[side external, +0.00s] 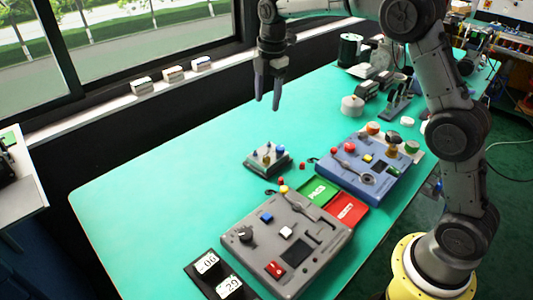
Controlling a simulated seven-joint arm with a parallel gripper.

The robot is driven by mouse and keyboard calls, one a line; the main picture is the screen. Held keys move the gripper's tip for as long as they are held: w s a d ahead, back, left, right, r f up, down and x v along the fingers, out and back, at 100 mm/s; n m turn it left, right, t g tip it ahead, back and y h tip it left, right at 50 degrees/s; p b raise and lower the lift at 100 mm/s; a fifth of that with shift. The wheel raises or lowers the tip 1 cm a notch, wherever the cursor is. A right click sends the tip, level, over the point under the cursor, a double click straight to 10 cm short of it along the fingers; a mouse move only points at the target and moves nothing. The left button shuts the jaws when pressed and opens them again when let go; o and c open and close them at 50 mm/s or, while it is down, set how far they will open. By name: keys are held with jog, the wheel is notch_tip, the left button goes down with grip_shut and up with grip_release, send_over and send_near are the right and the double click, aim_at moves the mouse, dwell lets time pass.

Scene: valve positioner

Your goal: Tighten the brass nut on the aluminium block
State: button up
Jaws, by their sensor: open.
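A small grey metal block (258,166) sits on the green table near its middle. It has a blue knob and small upright parts on top. A small yellowish part (267,160) on it may be the brass nut, but it is too small to tell. My gripper (267,101) hangs above the far side of the table, fingers pointing down, open and empty. It is well above the block and apart from it.
A grey control box (250,262) with a knob and buttons stands in front, a blue one (383,192) to the right. Green (318,191) and red (346,209) plates lie between them. Spools and tools crowd the back right. The table's left side (150,190) is clear.

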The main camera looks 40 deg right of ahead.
jog(key=g, duration=0.1)
send_over(267, 157)
notch_tip(267, 157, down, 6)
notch_tip(267, 157, down, 14)
jog(key=shift+a+f, duration=0.1)
dwell(0.3)
grip_shut()
